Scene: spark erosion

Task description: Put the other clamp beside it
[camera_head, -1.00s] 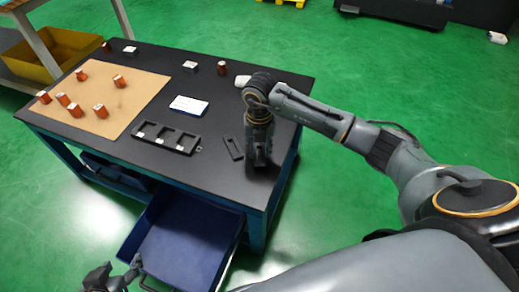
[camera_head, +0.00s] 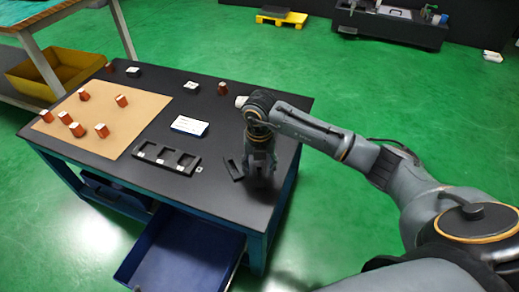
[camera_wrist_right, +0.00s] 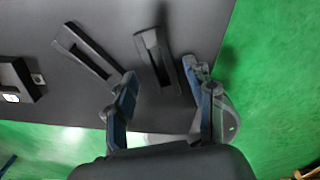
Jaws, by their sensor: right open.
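Two dark slotted clamps lie on the black table in the right wrist view. The left clamp (camera_wrist_right: 96,48) lies at a slant outside my left-hand finger. The other clamp (camera_wrist_right: 168,62) lies beside it, a small gap away, its near end between my fingers. In the head view one clamp (camera_head: 234,169) shows left of my right gripper; the other is mostly hidden by the gripper. My right gripper (camera_head: 262,174) is open and points down at the table's right side; its spread fingers also show in the wrist view (camera_wrist_right: 162,100). Only a dark sliver, possibly my left gripper (camera_head: 137,288), shows at the bottom edge.
A black tray with three compartments (camera_head: 187,173) lies left of the clamps. Behind it are a white-topped block (camera_head: 190,125) and a brown mat (camera_head: 125,127) with several orange parts. A blue drawer (camera_head: 214,242) is pulled out in front. The table's right edge is close to my gripper.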

